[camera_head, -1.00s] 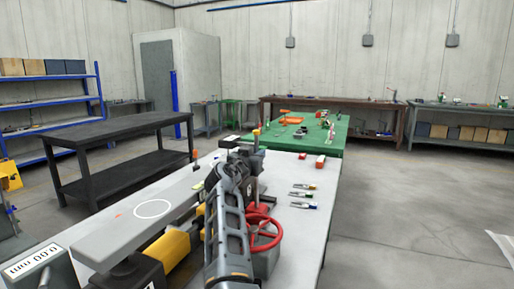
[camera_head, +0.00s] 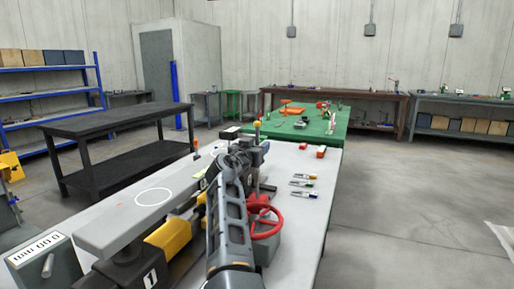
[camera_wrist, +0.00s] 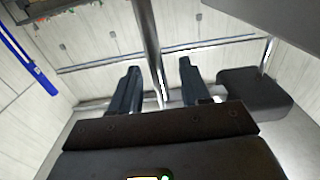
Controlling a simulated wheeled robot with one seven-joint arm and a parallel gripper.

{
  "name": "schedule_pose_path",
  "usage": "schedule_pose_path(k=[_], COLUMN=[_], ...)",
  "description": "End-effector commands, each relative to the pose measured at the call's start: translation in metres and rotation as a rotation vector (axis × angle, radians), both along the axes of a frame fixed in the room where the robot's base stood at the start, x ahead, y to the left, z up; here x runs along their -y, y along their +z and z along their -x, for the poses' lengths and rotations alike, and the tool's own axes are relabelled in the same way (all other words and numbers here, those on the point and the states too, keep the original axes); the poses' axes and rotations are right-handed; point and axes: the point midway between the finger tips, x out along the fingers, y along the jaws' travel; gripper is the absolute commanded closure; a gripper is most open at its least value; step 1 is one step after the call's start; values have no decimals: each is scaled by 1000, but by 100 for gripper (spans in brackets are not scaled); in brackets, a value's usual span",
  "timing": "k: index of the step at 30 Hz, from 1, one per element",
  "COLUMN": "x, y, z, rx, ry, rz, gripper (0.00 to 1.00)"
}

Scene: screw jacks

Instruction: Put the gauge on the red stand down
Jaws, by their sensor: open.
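My gripper (camera_wrist: 158,85) is open in the wrist view, with its two dark fingers apart. A bright metal post (camera_wrist: 148,40) shows in the gap between the fingers; I cannot tell whether it is between them or beyond. In the head view my arm reaches forward over the near grey table, and it hides the fingertips. I cannot make out the gauge on a red stand for certain in either view. A yellow-topped post (camera_head: 257,133) stands just past the arm's end.
The grey table (camera_head: 292,222) holds a red handwheel (camera_head: 264,223) right beside my arm, a grey bar (camera_head: 110,232) at the left, several small marker-like items (camera_head: 303,184) and two red blocks (camera_head: 320,152). A green table (camera_head: 325,128) stands behind. Floor at the right is open.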

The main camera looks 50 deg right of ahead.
Motion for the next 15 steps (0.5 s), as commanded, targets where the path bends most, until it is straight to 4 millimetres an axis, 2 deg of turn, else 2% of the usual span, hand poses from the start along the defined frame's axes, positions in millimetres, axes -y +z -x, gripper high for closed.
schedule_pose_path(k=[6, 11, 15], x=[-1, -28, -57], y=[4, 0, 0], z=[0, 7, 15], rx=[0, 0, 0], ry=[1, 4, 4], rz=[0, 2, 2], gripper=[54, 54, 54])
